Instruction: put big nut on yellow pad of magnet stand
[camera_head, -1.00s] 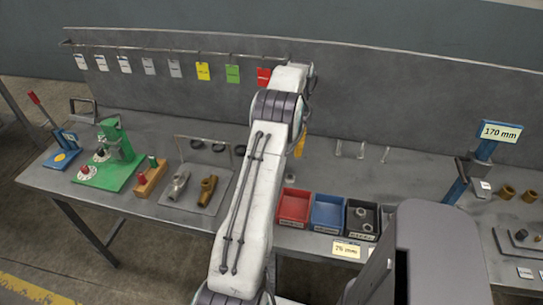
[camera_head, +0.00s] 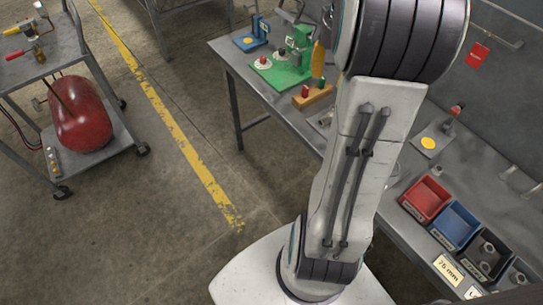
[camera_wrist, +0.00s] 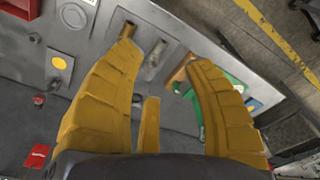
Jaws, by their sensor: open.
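A grey plate with a round yellow pad (camera_head: 428,143) and a red-topped post (camera_head: 455,110) stands on the bench, and looks like the magnet stand. Its yellow pad also shows in the wrist view (camera_wrist: 60,63), bare, left of my gripper. Several grey nuts (camera_head: 489,247) lie in the black bin; I cannot tell which is the big nut. My gripper (camera_wrist: 162,48) is open with nothing held, above a grey fitting (camera_wrist: 154,58) on the bench. In the head view only an orange finger (camera_head: 319,60) shows past my arm.
Red (camera_head: 427,198) and blue (camera_head: 454,225) bins stand beside the black one. A small grey piece (camera_head: 437,170) lies near the red bin. A green fixture (camera_head: 290,62) and a blue device (camera_head: 250,38) stand at the bench's far end. A cart with a red tank (camera_head: 80,115) is at left.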

